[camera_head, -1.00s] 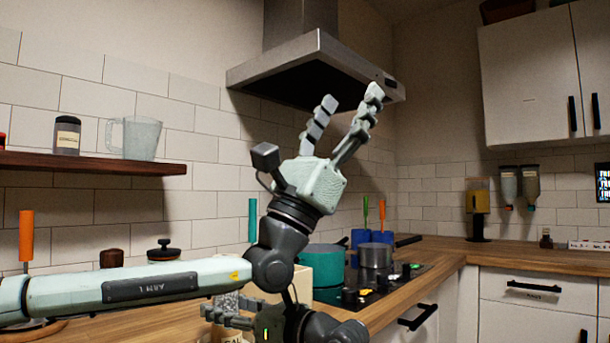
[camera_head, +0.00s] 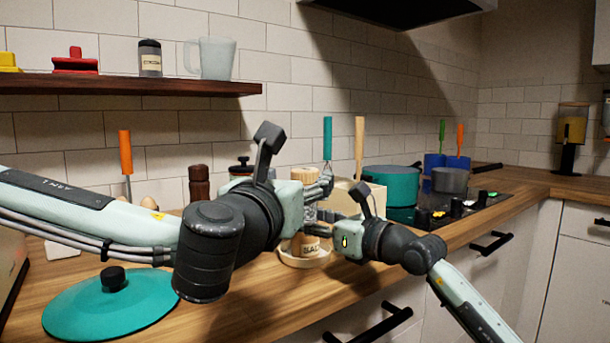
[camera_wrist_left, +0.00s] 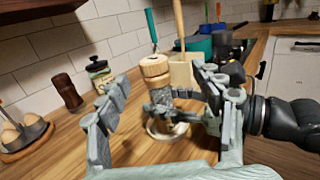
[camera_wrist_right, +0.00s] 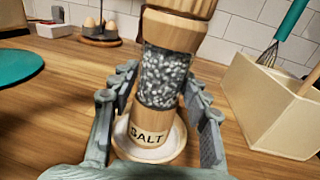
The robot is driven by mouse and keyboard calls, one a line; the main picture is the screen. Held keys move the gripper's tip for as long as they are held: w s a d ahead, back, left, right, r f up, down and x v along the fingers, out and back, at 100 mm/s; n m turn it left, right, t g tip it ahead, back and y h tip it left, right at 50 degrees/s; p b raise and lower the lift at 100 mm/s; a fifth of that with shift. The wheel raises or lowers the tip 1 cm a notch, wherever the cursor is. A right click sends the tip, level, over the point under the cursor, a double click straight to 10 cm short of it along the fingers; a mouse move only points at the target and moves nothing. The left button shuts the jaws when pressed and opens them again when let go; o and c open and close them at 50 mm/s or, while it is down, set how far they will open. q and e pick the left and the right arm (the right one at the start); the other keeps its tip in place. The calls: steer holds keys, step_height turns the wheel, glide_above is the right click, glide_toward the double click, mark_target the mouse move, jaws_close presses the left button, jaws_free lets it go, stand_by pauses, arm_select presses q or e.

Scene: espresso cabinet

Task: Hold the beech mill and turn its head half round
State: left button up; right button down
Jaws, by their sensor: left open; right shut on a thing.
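The beech mill (camera_head: 305,244) has a pale wooden head, a clear middle full of white grains and a base marked SALT. It stands upright on a small pale dish (camera_head: 299,260); in the right wrist view the mill (camera_wrist_right: 163,78) rises between my fingers. My right gripper (camera_head: 315,221) is shut on the mill's body. My left gripper (camera_head: 322,187) is open beside the mill's head. In the left wrist view the head (camera_wrist_left: 154,66) shows between the spread fingers, which partly hide the mill in the head view.
A dark mill (camera_head: 199,184) stands to the left, near an egg holder (camera_wrist_right: 100,34). A teal lid (camera_head: 108,300) lies in front left. A cream utensil box (camera_wrist_right: 268,105) is close to the right of the mill. A teal pot (camera_head: 391,184) stands on the hob.

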mark_target(298, 177)
arm_select(q)
steer(key=shift+y, duration=0.4)
steer(key=x, duration=0.4)
steer(key=f+x, duration=0.1)
steer(key=x, duration=0.2)
steer(key=a+x, duration=0.1)
steer(key=x, duration=0.3)
steer(key=shift+w+f, duration=0.3)
steer(key=shift+w, duration=0.2)
steer(key=shift+c, duration=0.6)
steer(key=c, duration=1.1)
steer(key=shift+g+h, duration=0.4)
steer(key=shift+h, duration=0.2)
steer(key=shift+m+g+h, duration=0.7)
steer(key=shift+m+h, duration=0.8)
steer(key=shift+h, duration=0.3)
